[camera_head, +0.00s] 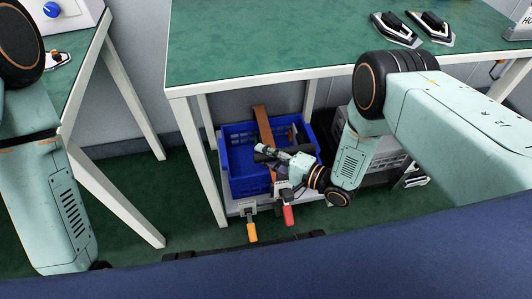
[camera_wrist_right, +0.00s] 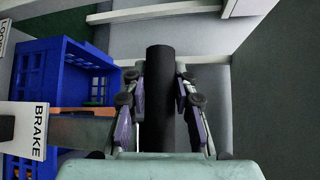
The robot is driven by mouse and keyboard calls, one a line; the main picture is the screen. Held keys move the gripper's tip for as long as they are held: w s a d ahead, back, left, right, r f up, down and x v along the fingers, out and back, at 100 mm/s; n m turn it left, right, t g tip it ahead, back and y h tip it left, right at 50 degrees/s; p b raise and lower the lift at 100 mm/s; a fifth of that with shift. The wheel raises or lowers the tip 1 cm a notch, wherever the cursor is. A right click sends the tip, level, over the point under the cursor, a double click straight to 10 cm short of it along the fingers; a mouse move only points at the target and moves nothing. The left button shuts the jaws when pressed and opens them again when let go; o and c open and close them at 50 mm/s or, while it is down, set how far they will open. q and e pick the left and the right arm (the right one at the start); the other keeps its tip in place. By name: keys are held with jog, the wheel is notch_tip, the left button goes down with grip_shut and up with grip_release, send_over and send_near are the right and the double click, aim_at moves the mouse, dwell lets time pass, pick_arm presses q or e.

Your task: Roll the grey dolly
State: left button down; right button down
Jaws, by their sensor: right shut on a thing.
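The grey dolly (camera_head: 236,208) stands on the green floor under the table, with a blue crate (camera_head: 240,183) on it. A brown upright bar (camera_head: 262,125) rises at the crate, and a black round grip (camera_head: 262,155) shows near it. My right gripper (camera_head: 277,158) is at the grip. In the right wrist view my right gripper's fingers (camera_wrist_right: 160,85) lie on both sides of the black grip (camera_wrist_right: 160,65), shut on it. Below the crate hang an orange-ended lever (camera_head: 252,232) and a red-ended lever (camera_head: 288,215). My left arm shows at the left; its gripper is out of view.
The green-topped table (camera_head: 270,45) stands above the dolly, its white leg (camera_head: 200,160) just left of the crate. Another table (camera_head: 75,65) is at the left. A dark grey crate (camera_head: 385,150) sits right of the dolly. A BRAKE sign (camera_wrist_right: 40,131) shows in the wrist view.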

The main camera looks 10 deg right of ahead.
jog(key=shift+w+d+r, duration=0.1)
jog(key=shift+w+r, duration=0.1)
jog(key=shift+w, duration=0.2)
jog(key=c, duration=1.5)
grip_release()
jog(key=shift+o, duration=1.4)
jog(key=shift+f, duration=0.15)
jog(key=shift+o, duration=0.8)
jog(key=shift+s, duration=0.15)
jog(key=shift+s+d, duration=0.25)
jog(key=v, duration=1.1)
jog(key=shift+s, duration=0.1)
